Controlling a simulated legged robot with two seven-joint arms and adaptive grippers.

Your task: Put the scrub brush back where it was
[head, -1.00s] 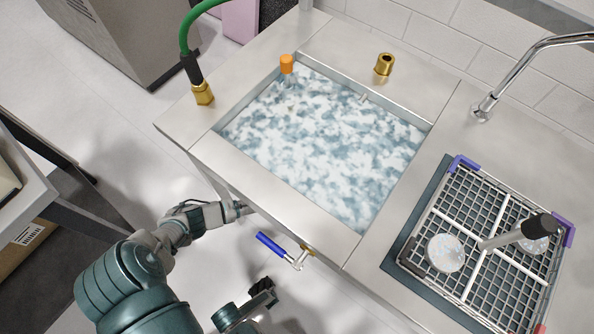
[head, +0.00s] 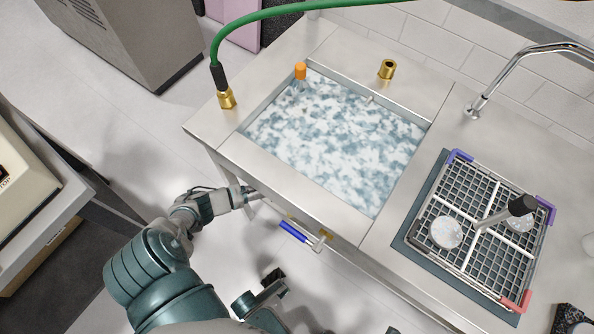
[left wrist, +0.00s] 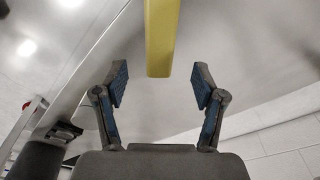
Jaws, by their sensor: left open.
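I cannot make out a scrub brush for certain. My left gripper (head: 250,194) is at the front wall of the sink, below its rim. In the left wrist view its two blue-padded fingers (left wrist: 160,88) stand open, one each side of a yellow bar (left wrist: 161,38). The bar's end lies just beyond the fingertips and appears untouched. Whether this bar belongs to the brush cannot be told. A grey rod with a black end (head: 521,205) leans in the dish rack (head: 412,252). My right gripper cannot be identified.
The sink (head: 232,150) holds foamy water (head: 335,140). A blue-handled valve (head: 293,231) sticks out from its front, right of my left gripper. A green hose (head: 300,9) with a brass end is at the back left. A faucet (head: 520,58) stands right.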

